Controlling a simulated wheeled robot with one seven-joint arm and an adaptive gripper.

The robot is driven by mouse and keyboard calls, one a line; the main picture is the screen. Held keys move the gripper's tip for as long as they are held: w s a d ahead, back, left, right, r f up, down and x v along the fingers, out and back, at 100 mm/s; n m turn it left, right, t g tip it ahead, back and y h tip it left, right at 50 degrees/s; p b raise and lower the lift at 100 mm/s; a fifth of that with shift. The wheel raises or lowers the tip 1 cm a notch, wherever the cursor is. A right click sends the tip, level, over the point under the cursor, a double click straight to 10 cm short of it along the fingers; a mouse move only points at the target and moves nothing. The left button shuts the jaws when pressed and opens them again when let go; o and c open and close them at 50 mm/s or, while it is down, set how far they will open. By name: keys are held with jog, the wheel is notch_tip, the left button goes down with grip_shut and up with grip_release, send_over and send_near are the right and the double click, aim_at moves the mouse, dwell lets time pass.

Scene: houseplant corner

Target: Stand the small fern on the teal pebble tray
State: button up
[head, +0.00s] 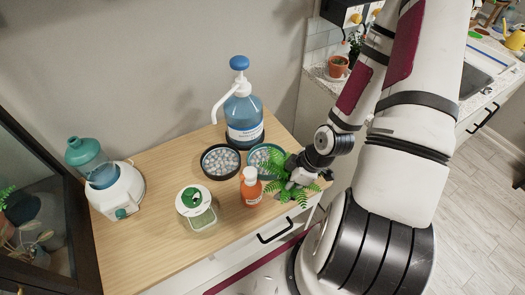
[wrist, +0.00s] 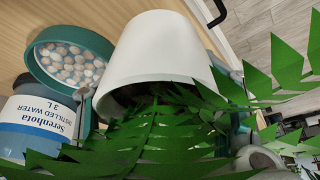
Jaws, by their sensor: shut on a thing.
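The small fern (head: 276,171) has bright green fronds. In the wrist view its white pot (wrist: 160,55) fills the middle, with the fronds (wrist: 150,135) below it. My gripper (head: 298,177) is shut on the fern's pot, with a finger at each side of it in the wrist view (wrist: 165,95). The teal pebble tray (head: 256,149) is round, full of pale pebbles, and lies just behind and left of the fern. It also shows left of the pot in the wrist view (wrist: 33,62).
A dark-rimmed pebble tray (head: 203,168) lies left of the teal one. A blue pump bottle (head: 243,118) stands behind both. An orange bottle (head: 251,188) stands close to the fern's left. A green-lidded jar (head: 197,208) and a white humidifier (head: 115,192) stand further left.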

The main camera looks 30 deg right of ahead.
jog(key=b, duration=0.4)
send_over(259, 160)
jog(key=d, duration=0.1)
jog(key=shift+s+f, duration=0.45)
jog(key=shift+f, duration=0.3)
jog(key=shift+d+f, duration=0.1)
jog(key=shift+f, duration=1.6)
jog(key=shift+f, duration=0.15)
jog(key=o, duration=1.4)
jog(key=shift+o, duration=0.2)
